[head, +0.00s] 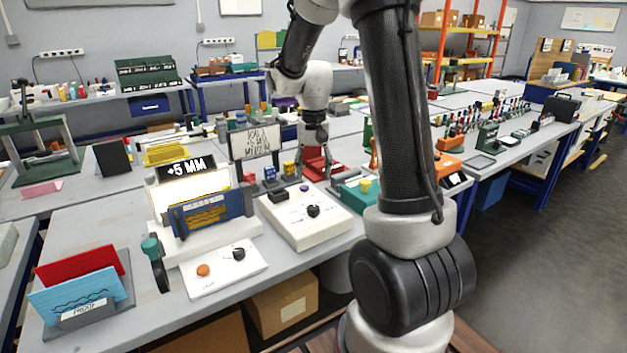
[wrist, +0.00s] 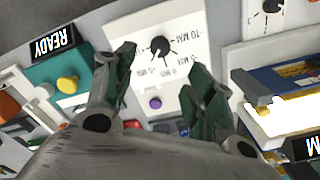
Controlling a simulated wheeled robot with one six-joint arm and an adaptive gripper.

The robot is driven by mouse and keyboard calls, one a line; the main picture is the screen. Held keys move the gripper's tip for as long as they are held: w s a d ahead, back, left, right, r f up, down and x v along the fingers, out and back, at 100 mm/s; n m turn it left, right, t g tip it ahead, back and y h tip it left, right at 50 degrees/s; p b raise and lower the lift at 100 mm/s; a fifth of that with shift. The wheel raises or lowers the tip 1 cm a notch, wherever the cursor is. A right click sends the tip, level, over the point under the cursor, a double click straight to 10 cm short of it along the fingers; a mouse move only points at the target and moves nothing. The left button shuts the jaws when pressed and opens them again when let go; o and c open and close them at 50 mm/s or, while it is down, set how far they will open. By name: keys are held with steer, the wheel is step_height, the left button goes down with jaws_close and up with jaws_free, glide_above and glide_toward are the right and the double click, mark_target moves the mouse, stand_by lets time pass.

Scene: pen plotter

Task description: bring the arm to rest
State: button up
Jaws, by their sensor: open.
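My arm reaches over the bench, and my gripper (head: 314,148) hangs above its middle, behind the white control box (head: 290,222). In the wrist view my gripper (wrist: 162,64) shows two dark green fingers spread apart with nothing held between them. The control box's black knob (wrist: 160,46) and purple button (wrist: 155,102) show in the gap between the fingers. In the head view the knob (head: 313,211) stands nearer than my gripper and apart from it.
A plotter with a blue carriage (head: 210,212) and a "+5 MM" sign (head: 186,168) stands left. A teal box (head: 357,196) with a yellow knob (head: 365,186) lies right of the control box. A sign board (head: 255,143) stands close left of my gripper. Open floor (head: 540,270) lies right.

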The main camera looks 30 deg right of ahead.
stand_by(0.6)
steer(key=s+a+r+n+t, duration=0.2)
steer(key=s+r, duration=0.4)
steer(key=s, duration=0.6)
steer(key=s+a+r+n+t, duration=0.2)
steer(key=s+r, duration=0.5)
steer(key=s, duration=0.5)
steer(key=shift+a+n, duration=0.6)
steer(key=shift+n, duration=0.6)
steer(key=shift+r, duration=0.1)
steer(key=shift+c, duration=0.5)
